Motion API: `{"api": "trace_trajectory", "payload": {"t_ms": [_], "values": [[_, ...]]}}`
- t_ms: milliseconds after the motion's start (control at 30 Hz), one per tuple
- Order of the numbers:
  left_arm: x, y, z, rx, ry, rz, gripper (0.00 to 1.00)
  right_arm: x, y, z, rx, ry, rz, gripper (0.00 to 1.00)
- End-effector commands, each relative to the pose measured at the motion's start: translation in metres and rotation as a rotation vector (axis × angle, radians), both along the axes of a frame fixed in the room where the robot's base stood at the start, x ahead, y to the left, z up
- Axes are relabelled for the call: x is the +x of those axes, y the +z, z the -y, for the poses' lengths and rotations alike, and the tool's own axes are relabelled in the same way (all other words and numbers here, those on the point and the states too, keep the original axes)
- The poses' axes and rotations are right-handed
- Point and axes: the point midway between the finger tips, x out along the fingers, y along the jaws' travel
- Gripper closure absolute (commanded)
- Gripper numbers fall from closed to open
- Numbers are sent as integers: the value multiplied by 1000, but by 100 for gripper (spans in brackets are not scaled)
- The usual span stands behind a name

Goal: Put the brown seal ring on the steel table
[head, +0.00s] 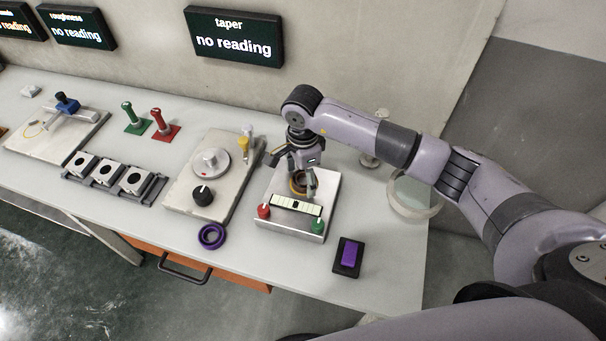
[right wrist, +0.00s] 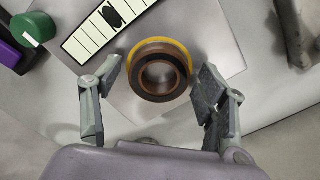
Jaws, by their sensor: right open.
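The brown seal ring (right wrist: 158,76) lies on a yellow ring (right wrist: 186,56), whose rim shows around its far side in the right wrist view. Both rings sit on the flat steel plate (head: 328,192) of the unit with the level strip, apparently the steel table. In the head view the brown ring (head: 299,182) is partly hidden by my right gripper (head: 303,184). The right gripper is open, its fingers (right wrist: 155,105) on either side of the rings with gaps between. My left gripper is not in view.
A red knob (head: 264,211), a green knob (head: 317,226) and a level strip (head: 296,205) stand at the plate's front. A purple ring (head: 212,236) and a purple switch (head: 348,255) lie nearer the bench edge. A round dish (head: 414,198) stands right.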

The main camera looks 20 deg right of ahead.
Motion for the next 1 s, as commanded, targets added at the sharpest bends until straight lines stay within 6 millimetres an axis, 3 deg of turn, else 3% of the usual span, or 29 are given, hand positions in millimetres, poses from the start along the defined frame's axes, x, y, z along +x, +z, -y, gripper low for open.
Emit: {"api": "trace_trajectory", "payload": {"t_ms": [433, 800, 1000], "values": [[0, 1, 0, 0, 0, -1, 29, 1, 8, 0, 0, 0, 4, 30], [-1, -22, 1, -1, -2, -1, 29, 2, 83, 0, 0, 1, 6, 30], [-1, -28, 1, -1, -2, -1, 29, 1, 113, 0, -1, 0, 4, 30]]}}
